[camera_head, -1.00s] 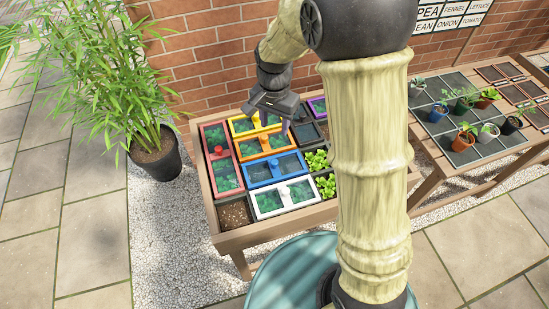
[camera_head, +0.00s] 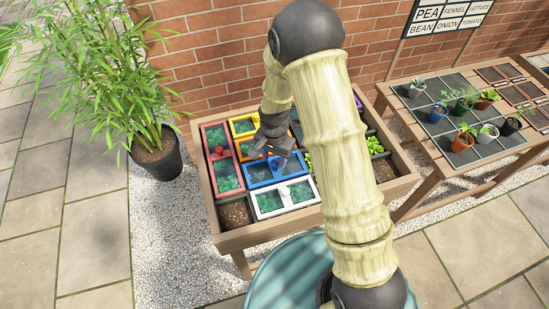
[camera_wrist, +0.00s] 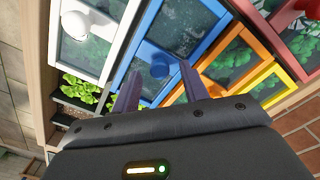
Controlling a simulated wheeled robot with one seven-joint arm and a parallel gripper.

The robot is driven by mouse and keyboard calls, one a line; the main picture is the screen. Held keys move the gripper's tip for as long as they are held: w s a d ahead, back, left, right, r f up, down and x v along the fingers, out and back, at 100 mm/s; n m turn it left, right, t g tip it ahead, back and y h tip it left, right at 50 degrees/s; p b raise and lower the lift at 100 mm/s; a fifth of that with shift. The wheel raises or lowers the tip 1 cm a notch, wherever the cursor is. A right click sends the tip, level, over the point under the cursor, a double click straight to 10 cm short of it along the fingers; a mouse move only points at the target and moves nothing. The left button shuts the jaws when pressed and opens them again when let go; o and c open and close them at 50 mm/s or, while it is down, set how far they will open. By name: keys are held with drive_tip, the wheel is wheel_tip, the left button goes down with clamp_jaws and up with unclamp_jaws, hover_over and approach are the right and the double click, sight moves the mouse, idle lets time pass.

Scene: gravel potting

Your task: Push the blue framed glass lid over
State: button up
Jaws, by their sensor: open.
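The blue framed glass lid (camera_head: 257,173) lies in the planter bed between an orange framed lid and a white framed lid, partly hidden by my gripper. In the wrist view the same blue lid (camera_wrist: 183,27) shows a round blue knob (camera_wrist: 161,67) on its middle bar. My gripper (camera_head: 270,152) hovers over the blue lid's far side. In the wrist view the two fingers of my gripper (camera_wrist: 159,76) are apart with nothing between them, pointing toward the knob. I cannot tell whether they touch it.
A white framed lid (camera_head: 268,203) lies nearer the front, a red one (camera_head: 222,174) at the left, and yellow (camera_head: 243,126) and orange (camera_wrist: 236,58) ones beyond. Green seedlings (camera_wrist: 80,89) show in an uncovered cell. Brown soil (camera_head: 235,214) fills the front-left cell.

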drive_tip(key=shift+f, duration=0.6)
clamp_jaws()
drive_tip(key=shift+w, duration=0.1)
